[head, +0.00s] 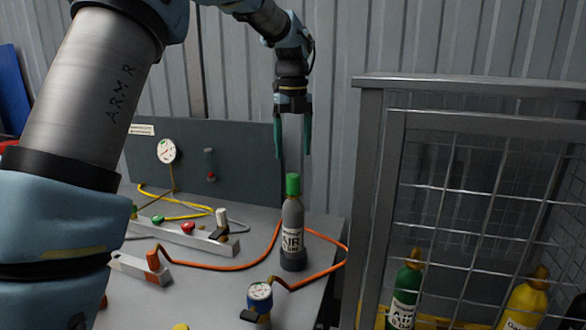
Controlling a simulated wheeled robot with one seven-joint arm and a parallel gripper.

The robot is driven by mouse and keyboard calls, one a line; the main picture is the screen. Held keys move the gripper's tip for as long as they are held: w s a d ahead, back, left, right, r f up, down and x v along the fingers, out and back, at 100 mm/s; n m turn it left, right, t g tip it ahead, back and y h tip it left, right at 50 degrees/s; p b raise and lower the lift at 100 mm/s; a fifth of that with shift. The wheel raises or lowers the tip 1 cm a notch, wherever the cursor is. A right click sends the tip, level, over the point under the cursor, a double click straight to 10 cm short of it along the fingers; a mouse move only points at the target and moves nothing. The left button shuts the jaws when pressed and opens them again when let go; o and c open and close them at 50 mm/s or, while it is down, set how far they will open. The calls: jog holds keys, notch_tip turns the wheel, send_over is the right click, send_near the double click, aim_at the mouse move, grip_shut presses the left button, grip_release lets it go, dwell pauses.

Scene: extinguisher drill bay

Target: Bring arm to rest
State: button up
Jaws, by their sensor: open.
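My gripper (293,148) hangs pointing down in the upper middle of the head view, its two green-tipped fingers apart and nothing between them. Below it a grey air bottle (292,235) with a green top stands upright on the grey bench. A gap shows between the fingertips and the bottle's top. My arm reaches from the left edge across the top of the view.
The bench (210,278) carries a manifold bar (180,233) with knobs, an orange hose (220,266), and a blue gauge (260,296). A panel (240,160) with a dial stands behind. A mesh cage (470,180) at right holds green (405,293) and yellow (524,304) bottles.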

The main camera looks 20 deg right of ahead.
jog(key=shift+r, duration=0.85)
jog(key=a+f+n, duration=0.4)
jog(key=a+n, duration=0.5)
jog(key=a, duration=0.1)
jog(key=a+f+n, duration=0.5)
jog(key=a+n, duration=0.3)
jog(key=a, duration=0.2)
jog(key=s+a+f+n, duration=0.4)
jog(key=s+a+n, duration=0.1)
jog(key=a+n, duration=0.3)
jog(key=s+a+f+n+t, duration=0.1)
jog(key=s+a+f+n, duration=0.3)
jog(key=s+a+n, duration=0.2)
jog(key=a+n, duration=0.2)
jog(key=n, duration=0.2)
jog(key=shift+a+t, duration=0.3)
jog(key=shift+a, duration=0.05)
